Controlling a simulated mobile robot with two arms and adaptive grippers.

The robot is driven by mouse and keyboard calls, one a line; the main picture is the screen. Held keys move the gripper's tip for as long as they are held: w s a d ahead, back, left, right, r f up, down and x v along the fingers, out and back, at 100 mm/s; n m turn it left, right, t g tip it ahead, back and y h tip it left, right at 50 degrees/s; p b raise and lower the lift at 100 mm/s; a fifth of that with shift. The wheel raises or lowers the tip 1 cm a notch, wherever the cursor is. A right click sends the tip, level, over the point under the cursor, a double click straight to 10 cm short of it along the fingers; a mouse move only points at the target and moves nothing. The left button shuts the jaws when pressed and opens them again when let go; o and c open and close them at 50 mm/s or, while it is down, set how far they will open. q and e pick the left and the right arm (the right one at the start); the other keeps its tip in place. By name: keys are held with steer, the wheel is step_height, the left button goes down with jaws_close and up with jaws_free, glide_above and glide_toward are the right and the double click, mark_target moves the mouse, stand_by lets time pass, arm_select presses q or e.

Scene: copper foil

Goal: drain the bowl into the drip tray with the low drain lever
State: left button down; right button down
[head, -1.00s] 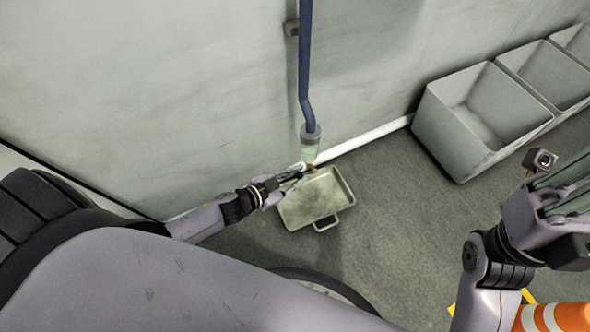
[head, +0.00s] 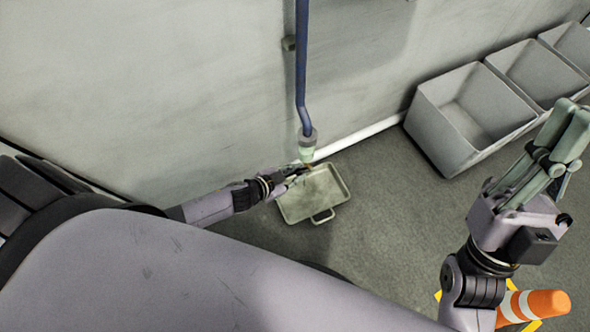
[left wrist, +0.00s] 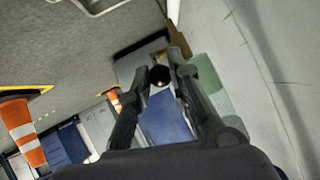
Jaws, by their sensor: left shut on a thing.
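The pale green bowl (head: 306,155) hangs under a grey collar at the lower end of the blue pipe (head: 302,70). It also shows as a green patch in the left wrist view (left wrist: 213,80). The drip tray (head: 326,205) lies on the floor below, its handle toward me. My left gripper (head: 300,170) is just under the bowl, over the tray's far left corner. In the left wrist view, its fingers (left wrist: 158,82) close around a dark round knob, the drain lever's end (left wrist: 159,75). The lever's arm is mostly hidden. My right gripper (head: 565,125) is raised at the right, apart from everything.
Grey bins (head: 470,110) stand along the wall at the right. An orange and white cone (head: 540,304) is at the lower right. The wall (head: 150,90) is close behind the pipe. The floor (head: 400,220) between tray and bins is clear.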

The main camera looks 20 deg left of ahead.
arm_select(q)
steer(key=shift+w+r+p, duration=0.15)
steer(key=shift+r+p, duration=0.15)
steer(key=shift+p, duration=0.85)
steer(key=shift+w+g+y, duration=0.1)
steer(key=shift+g+y, duration=0.2)
arm_select(e)
steer(key=w+a+f+g+h, duration=0.1)
steer(key=w+f+g+h, duration=0.1)
steer(key=w+f+g, duration=0.6)
steer(key=shift+w+f+h, duration=0.3)
steer(key=shift+w+f, duration=0.2)
steer(key=shift+w, duration=0.15)
steer(key=shift+a, duration=0.1)
arm_select(q)
steer(key=c, duration=1.5)
jaws_free()
steer(key=shift+f, duration=0.1)
steer(key=shift+o, duration=0.2)
steer(key=v, duration=1.2)
